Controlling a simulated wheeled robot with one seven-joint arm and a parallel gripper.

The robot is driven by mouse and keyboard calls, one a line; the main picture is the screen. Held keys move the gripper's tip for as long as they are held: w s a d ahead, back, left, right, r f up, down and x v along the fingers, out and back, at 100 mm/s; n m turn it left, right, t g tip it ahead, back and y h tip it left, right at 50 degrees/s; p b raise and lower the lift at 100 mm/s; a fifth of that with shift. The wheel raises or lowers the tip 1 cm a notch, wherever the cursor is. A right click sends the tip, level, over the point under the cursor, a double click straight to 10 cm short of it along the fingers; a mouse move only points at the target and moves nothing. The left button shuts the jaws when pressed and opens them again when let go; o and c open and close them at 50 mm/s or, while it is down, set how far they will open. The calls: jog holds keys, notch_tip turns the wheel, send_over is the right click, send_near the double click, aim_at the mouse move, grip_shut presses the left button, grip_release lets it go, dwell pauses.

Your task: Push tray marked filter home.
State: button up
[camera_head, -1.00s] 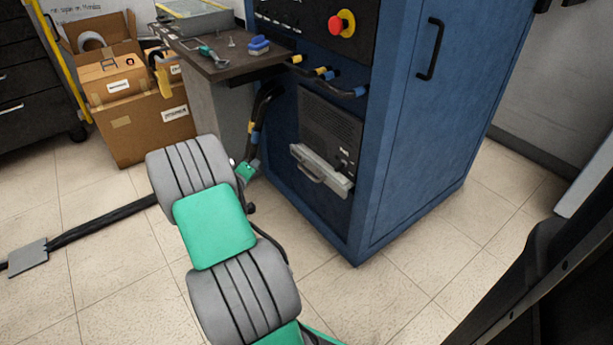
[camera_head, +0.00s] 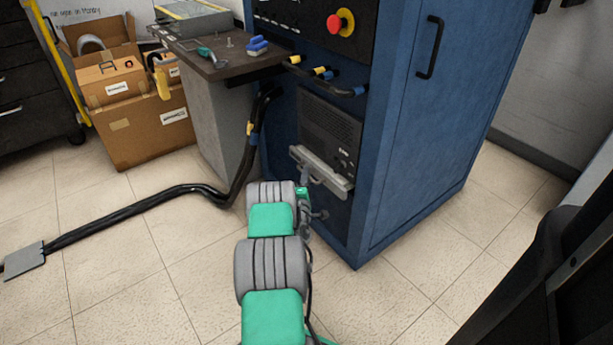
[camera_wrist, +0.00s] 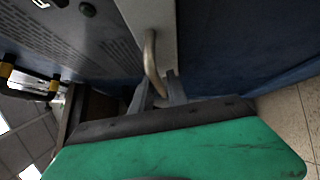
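A light grey tray front (camera_head: 321,170) with a bar handle stands out from the lower front of a blue cabinet. No "filter" marking can be read on it. In the wrist view the tray's grey face (camera_wrist: 148,14) and curved handle (camera_wrist: 150,55) are close ahead. My gripper (camera_wrist: 159,92) is at the handle's near end, with its two grey fingers on either side of the bar. Whether they grip it cannot be told. In the head view my gripper (camera_head: 304,184) is small and partly hidden, just below the tray front.
The blue cabinet (camera_head: 415,130) has a red knob (camera_head: 341,22) and cable plugs above the tray. A side bench (camera_head: 225,65) holds tools. Black cables (camera_head: 150,205) run across the floor at left. Cardboard boxes (camera_head: 130,115) stand behind.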

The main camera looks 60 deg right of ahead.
jog(key=shift+w+d, duration=0.1)
jog(key=shift+d, duration=0.15)
grip_shut()
dwell(1.3)
